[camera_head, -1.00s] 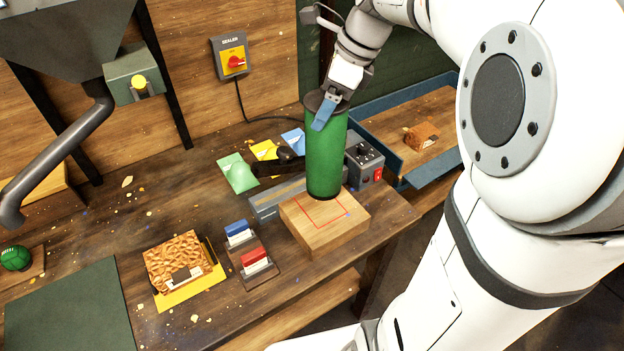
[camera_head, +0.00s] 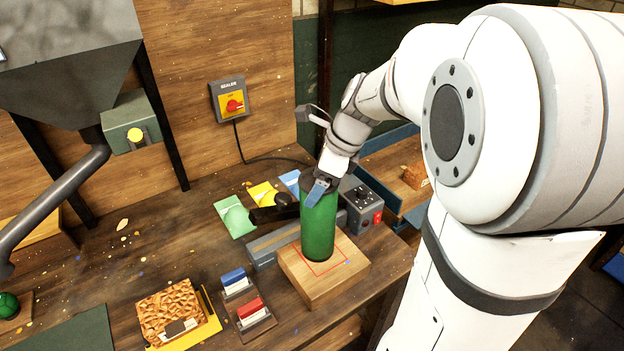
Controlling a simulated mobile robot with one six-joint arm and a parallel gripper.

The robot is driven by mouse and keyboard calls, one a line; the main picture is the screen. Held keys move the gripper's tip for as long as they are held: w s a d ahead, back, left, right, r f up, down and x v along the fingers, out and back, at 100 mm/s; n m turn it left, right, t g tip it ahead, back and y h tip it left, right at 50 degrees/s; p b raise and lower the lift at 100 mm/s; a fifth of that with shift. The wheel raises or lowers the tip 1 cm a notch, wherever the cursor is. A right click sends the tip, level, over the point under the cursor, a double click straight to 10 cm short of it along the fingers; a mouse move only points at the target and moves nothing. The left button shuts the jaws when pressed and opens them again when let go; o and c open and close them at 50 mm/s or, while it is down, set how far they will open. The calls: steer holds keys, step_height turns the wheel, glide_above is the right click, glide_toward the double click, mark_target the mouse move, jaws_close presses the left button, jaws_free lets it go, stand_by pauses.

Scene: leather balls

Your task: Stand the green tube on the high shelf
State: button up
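The green tube (camera_head: 319,228) is upright over the wooden block (camera_head: 296,276), which has a red square outline on its top. Its bottom end appears within the outline; I cannot tell for certain whether it touches the block. My gripper (camera_head: 317,188) is at the tube's dark top end, with a blue finger against its near side, and looks shut on it. The far finger is hidden. A wooden edge (camera_head: 400,1) at the very top of the picture may be the high shelf; most of it is out of view.
Behind the block are a sealer bar (camera_head: 268,246) and a grey control box (camera_head: 362,205). A blue-edged tray (camera_head: 381,179) lies behind my arm. Card holders (camera_head: 246,299) and a textured brown piece (camera_head: 172,309) stand to the left. A hopper (camera_head: 62,55) hangs upper left.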

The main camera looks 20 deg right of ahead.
steer(key=shift+f, duration=0.15)
steer(key=o, duration=1.7)
